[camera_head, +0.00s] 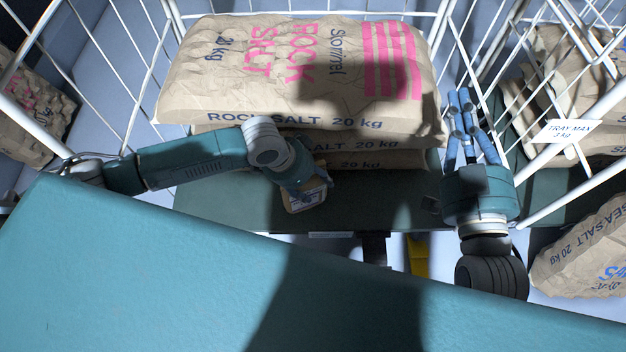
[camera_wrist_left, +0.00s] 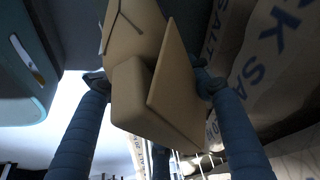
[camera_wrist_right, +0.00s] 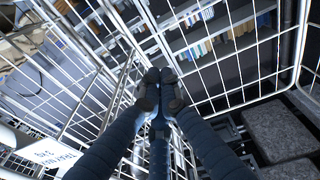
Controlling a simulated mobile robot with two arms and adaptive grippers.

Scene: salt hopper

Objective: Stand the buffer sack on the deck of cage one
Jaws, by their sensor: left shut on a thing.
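My left gripper (camera_head: 300,185) is shut on a small tan packet with a pale label, which I take to be the buffer sack (camera_head: 305,199). In the left wrist view the sack (camera_wrist_left: 150,85) sits between the blue fingers, tan and boxy. It is in front of the stacked sacks, over the dark green deck (camera_head: 390,205) of the wire cage ahead; I cannot tell whether it touches the deck. My right gripper (camera_head: 460,105) points up at the cage's right side, empty. Its fingertips meet in the right wrist view (camera_wrist_right: 160,88).
Large rock salt sacks (camera_head: 300,75) are stacked on the deck. White wire walls (camera_head: 140,65) stand on both sides. A sea salt sack (camera_head: 585,250) lies lower right. A teal surface (camera_head: 120,270) fills the foreground.

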